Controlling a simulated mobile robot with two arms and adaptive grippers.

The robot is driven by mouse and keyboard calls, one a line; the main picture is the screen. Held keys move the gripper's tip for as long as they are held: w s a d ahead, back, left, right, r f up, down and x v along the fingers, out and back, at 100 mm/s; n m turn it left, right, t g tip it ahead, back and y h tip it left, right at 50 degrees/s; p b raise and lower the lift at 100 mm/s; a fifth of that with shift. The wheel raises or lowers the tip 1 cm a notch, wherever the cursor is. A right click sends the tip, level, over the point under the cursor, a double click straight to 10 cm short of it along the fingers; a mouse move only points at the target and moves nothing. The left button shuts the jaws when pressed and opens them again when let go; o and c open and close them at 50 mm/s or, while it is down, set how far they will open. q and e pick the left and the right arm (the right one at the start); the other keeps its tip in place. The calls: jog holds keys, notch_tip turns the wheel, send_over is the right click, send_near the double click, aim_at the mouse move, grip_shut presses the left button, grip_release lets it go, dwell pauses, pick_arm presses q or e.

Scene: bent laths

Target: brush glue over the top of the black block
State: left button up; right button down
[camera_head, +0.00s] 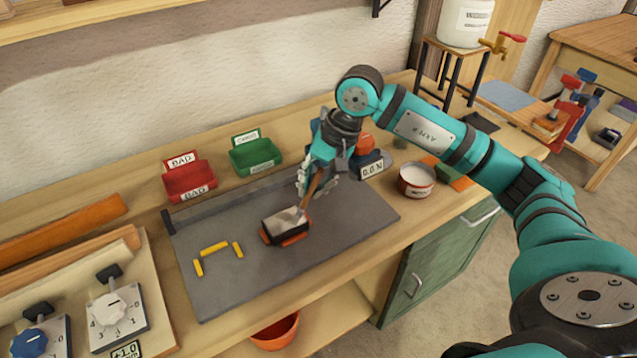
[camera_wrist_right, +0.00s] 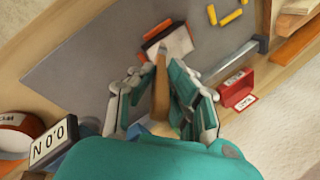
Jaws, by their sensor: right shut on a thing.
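The black block (camera_head: 271,235) sits on an orange base (camera_head: 295,239) on the grey mat (camera_head: 345,225). Its top shows a whitish-grey layer. My right gripper (camera_head: 318,178) is shut on a brush (camera_head: 314,187) with a wooden handle, above and right of the block. The brush slants down and its tip appears to touch the block's top. In the right wrist view the brush handle (camera_wrist_right: 161,88) lies between the fingers and points to the block (camera_wrist_right: 178,42). The exact bristle contact is too small to tell. My left gripper is not in view.
An open tin with white contents (camera_head: 416,181) stands right of the mat, by a display reading 0.0 N (camera_head: 371,168). A red bin (camera_head: 190,182) and a green bin (camera_head: 256,157) stand behind. Yellow strips (camera_head: 214,248) lie left of the block.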

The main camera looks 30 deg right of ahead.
aim_at(321, 166)
jog(key=shift+s+a+b, duration=0.15)
jog(key=shift+a+b, duration=0.15)
jog(key=shift+a, duration=1.3)
jog(key=shift+d+f+b, duration=0.1)
jog(key=shift+d+b, duration=0.1)
jog(key=shift+b, duration=0.95)
jog(key=d+b, duration=0.1)
jog(key=d, duration=0.3)
jog(key=shift+d+b, duration=0.25)
jog(key=shift+b, duration=0.15)
jog(key=shift+r, duration=0.2)
jog(key=shift+r+p, duration=1.85)
jog(key=shift+r, duration=1.15)
jog(key=shift+w+r, duration=0.1)
jog(key=shift+w, duration=0.1)
